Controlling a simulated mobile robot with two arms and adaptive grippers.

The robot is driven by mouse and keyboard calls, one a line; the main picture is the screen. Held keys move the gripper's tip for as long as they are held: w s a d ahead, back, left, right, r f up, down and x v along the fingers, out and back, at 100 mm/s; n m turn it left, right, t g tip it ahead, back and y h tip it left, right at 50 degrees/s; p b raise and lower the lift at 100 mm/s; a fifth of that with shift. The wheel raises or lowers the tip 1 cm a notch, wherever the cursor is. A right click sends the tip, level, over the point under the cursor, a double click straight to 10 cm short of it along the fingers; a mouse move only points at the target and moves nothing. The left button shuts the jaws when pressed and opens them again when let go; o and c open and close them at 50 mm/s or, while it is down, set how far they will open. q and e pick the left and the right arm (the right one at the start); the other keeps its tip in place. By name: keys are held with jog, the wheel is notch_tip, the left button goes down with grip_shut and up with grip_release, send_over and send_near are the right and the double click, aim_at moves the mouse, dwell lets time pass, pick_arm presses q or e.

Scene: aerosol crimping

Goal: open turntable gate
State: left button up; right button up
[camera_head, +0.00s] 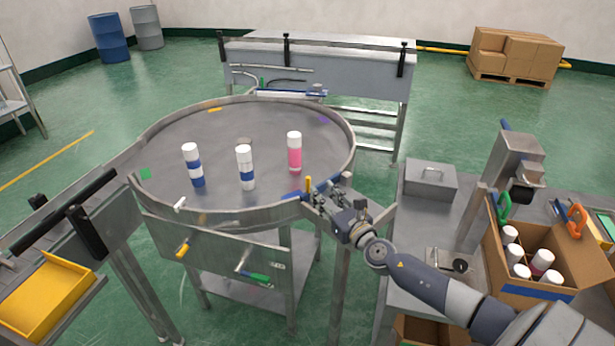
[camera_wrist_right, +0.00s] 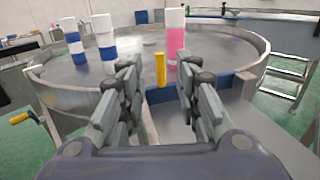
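The round grey turntable (camera_head: 250,118) carries several white-capped cans on its top. At its near right rim is a blue gate strip (camera_head: 290,196) with an upright yellow handle (camera_head: 308,184). In the right wrist view, the yellow handle (camera_wrist_right: 160,70) stands upright between the lines of my right gripper's two fingers, with blue gate parts (camera_wrist_right: 158,95) behind and beside them. My right gripper (camera_head: 316,197) is at the rim by the handle. Its fingers (camera_wrist_right: 155,85) are spread, with a gap on both sides of the handle. My left gripper is not in view.
Two blue-banded cans (camera_head: 193,165) (camera_head: 245,167) and a pink can (camera_head: 294,152) stand on the turntable, the pink one nearest the handle. A side bench with a cardboard box (camera_head: 545,292) of cans is at the right. A yellow tray (camera_head: 48,292) is at lower left.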

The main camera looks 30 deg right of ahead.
aim_at(309, 180)
jog(key=w, duration=0.3)
jog(key=shift+w+d+f, duration=0.1)
jog(key=w, duration=0.4)
jog(key=shift+w+d, duration=0.2)
jog(key=shift+w+b, duration=0.35)
jog(key=shift+w, duration=0.05)
jog(key=shift+w+f, duration=0.1)
jog(key=shift+w, duration=0.45)
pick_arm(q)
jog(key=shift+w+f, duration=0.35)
pick_arm(e)
jog(key=shift+s, duration=0.1)
jog(key=shift+c, duration=0.3)
